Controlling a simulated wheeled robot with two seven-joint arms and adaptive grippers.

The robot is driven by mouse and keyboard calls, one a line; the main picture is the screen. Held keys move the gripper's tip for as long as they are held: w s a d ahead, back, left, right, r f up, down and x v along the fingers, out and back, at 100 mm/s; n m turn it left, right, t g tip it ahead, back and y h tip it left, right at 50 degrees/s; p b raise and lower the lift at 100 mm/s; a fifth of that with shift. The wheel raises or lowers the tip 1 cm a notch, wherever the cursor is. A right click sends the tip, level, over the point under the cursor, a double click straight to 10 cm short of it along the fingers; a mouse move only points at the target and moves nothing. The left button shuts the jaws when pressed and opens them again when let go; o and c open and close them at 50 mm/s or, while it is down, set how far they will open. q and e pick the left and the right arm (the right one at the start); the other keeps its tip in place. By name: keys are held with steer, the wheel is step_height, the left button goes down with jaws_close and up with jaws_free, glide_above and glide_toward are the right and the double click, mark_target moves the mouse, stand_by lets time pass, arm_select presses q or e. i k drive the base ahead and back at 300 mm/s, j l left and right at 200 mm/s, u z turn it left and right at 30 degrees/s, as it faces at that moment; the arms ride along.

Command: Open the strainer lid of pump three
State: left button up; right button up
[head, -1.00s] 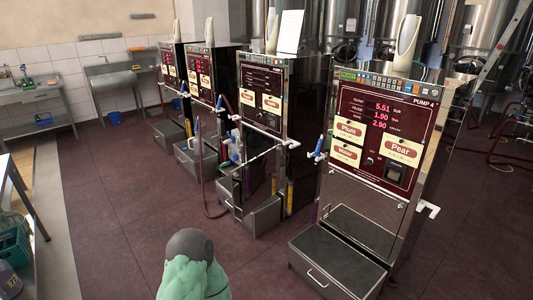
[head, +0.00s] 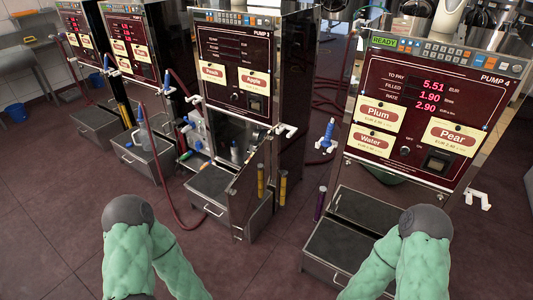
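Pump three (head: 232,62) stands in the middle of the head view, labelled PUMP 3, with a dark display and cards reading Peach and Apple. Its lower bay stands open below the panel, with a white-and-blue bottle-like item (head: 236,151) and other small parts inside. A step-like drawer box (head: 212,182) with a handle juts out at its foot. I cannot make out the strainer lid in the bay at this size. Two green-sleeved arms of mine with dark grey rounded joints show at the bottom edge. Neither gripper is in view.
Pump 4 (head: 433,105) stands close on the right, its display lit, with a box (head: 345,250) at its foot. A red hose (head: 170,190) hangs to the floor left of pump three. More pumps (head: 128,42) stand further left. The floor in front is clear.

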mark_target(252, 148)
steer(key=i+j, duration=0.25)
steer(key=j, duration=0.15)
steer(key=i+j, duration=0.3)
steer(key=j, duration=0.15)
steer(key=i+j+u, duration=0.25)
steer(key=u, duration=0.15)
steer(key=i+j+u, duration=0.65)
steer(key=u, duration=0.15)
steer(key=i+u, duration=0.4)
steer(key=i+j, duration=0.15)
steer(key=i, duration=0.5)
steer(key=i+j, duration=0.15)
steer(key=i, duration=0.45)
steer(key=i+z, duration=0.2)
steer(key=z, duration=0.25)
steer(key=i+z, duration=0.2)
steer(key=z, duration=0.3)
steer(key=i+z, duration=0.2)
steer(key=z, duration=0.25)
steer(key=i+j+z, duration=0.2)
steer(key=z, duration=0.25)
steer(key=i+z, duration=0.25)
steer(key=z, duration=0.2)
steer(key=i+j+z, duration=0.1)
steer(key=z, duration=0.4)
steer(key=i+j+z, duration=0.25)
steer(key=z, duration=0.2)
steer(key=i+j+z, duration=0.2)
steer(key=z, duration=0.3)
